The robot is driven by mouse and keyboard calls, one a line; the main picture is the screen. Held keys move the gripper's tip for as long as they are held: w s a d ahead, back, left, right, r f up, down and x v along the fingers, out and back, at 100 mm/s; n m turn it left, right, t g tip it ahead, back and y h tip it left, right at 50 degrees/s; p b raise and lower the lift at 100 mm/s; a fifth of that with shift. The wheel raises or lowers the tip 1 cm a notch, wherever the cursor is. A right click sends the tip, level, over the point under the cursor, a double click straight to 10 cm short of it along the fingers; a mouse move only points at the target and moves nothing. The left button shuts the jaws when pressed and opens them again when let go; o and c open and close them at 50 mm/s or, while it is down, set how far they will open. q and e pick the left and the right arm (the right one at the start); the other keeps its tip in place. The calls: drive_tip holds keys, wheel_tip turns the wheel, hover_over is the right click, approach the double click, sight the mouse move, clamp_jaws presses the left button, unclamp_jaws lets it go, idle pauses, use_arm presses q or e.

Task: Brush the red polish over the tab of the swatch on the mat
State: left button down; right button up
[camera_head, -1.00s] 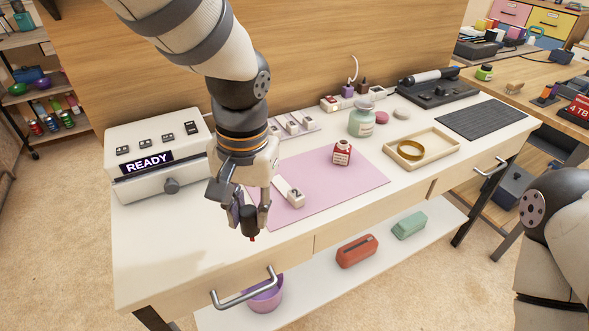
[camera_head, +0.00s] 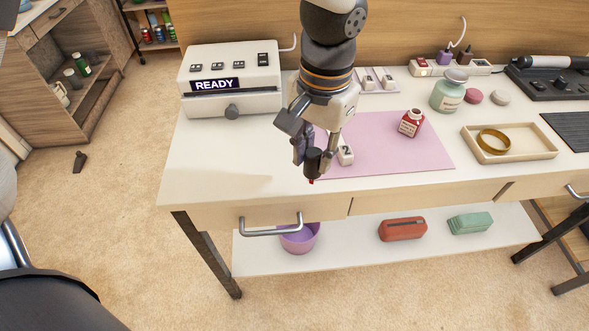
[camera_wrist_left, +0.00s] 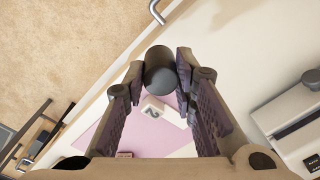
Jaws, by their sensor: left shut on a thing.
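My left gripper (camera_head: 315,158) is shut on the dark brush cap (camera_head: 313,164) of the polish; a small red tip shows below it. The cap is also between the fingers in the left wrist view (camera_wrist_left: 160,72). The swatch (camera_head: 345,155), a white piece marked 2, lies on the pink mat (camera_head: 390,150), just right of the held cap and partly hidden by the gripper. In the wrist view the swatch (camera_wrist_left: 153,109) shows beyond the fingers. The red polish bottle (camera_head: 411,123) stands capless on the mat. My right gripper is out of view.
A white machine reading READY (camera_head: 230,80) stands at the back left. A teal jar (camera_head: 449,92) and a tray with a gold ring (camera_head: 510,152) are to the right. A swatch rack (camera_head: 376,78) is behind the arm. The desk's left front is clear.

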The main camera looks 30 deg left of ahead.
use_arm(q)
drive_tip(key=w+r+m, duration=0.3)
drive_tip(key=w+r, duration=0.2)
drive_tip(key=w, duration=0.7)
drive_tip(key=shift+w+d+f+b, duration=0.1)
drive_tip(key=shift+f+b, duration=0.2)
drive_tip(key=shift+f, duration=0.9)
drive_tip(key=shift+d+f+b, duration=0.1)
drive_tip(key=shift+f+b, duration=0.15)
drive_tip(key=shift+f, duration=0.95)
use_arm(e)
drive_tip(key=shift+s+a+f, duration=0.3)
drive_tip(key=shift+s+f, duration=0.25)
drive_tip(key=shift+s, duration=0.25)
use_arm(q)
drive_tip(key=shift+f, duration=0.75)
